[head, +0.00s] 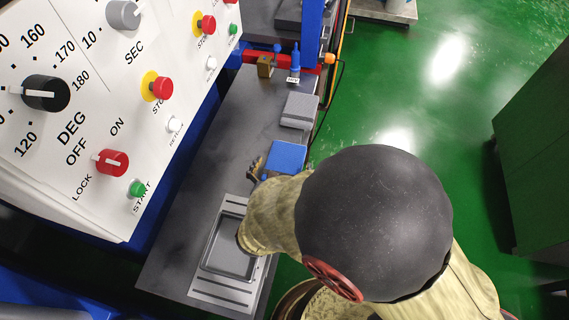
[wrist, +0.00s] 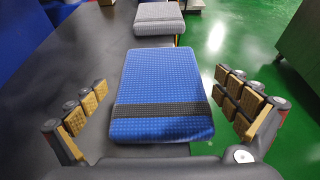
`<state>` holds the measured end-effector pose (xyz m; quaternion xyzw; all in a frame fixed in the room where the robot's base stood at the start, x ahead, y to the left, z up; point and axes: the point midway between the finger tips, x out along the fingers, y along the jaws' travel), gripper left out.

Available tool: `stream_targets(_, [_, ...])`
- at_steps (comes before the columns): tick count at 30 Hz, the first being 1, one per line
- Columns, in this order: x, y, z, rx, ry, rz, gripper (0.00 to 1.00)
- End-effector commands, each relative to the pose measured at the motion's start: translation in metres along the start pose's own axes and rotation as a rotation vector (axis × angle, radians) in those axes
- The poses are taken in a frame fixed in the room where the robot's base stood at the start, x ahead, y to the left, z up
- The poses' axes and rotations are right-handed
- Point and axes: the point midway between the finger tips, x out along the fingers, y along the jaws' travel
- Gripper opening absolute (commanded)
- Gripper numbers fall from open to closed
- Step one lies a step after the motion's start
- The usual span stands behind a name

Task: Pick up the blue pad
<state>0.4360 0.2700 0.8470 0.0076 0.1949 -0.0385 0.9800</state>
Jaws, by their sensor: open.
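The blue pad (wrist: 158,82) lies flat on the dark bench top, with a dark band across its near part in the wrist view. In the head view the blue pad (head: 286,157) shows just beyond my arm, partly hidden by it. My gripper (wrist: 164,115) is open in the wrist view, with one set of tan-padded fingers to the left of the pad and one to the right. The fingers appear apart from the pad, with nothing between them but the pad ahead. In the head view my gripper (head: 257,168) is mostly hidden behind my arm.
A grey pad (head: 299,110) lies farther along the bench; it also shows in the wrist view (wrist: 158,17). A metal tray (head: 213,281) sits at the bench's near end. A control panel (head: 100,130) with knobs and buttons stands at left. Green floor (head: 420,100) lies open at right.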

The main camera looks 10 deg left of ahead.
Motion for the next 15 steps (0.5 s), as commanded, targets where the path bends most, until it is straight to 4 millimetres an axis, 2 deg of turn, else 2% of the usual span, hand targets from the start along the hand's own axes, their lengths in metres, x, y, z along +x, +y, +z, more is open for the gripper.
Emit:
stream_targets(2, [-0.0003,0.0001,0.0002,0.0,0.0,0.0,0.99])
stream_targets(15, [-0.0005,0.0001,0.0,0.0,0.0,0.0,0.74])
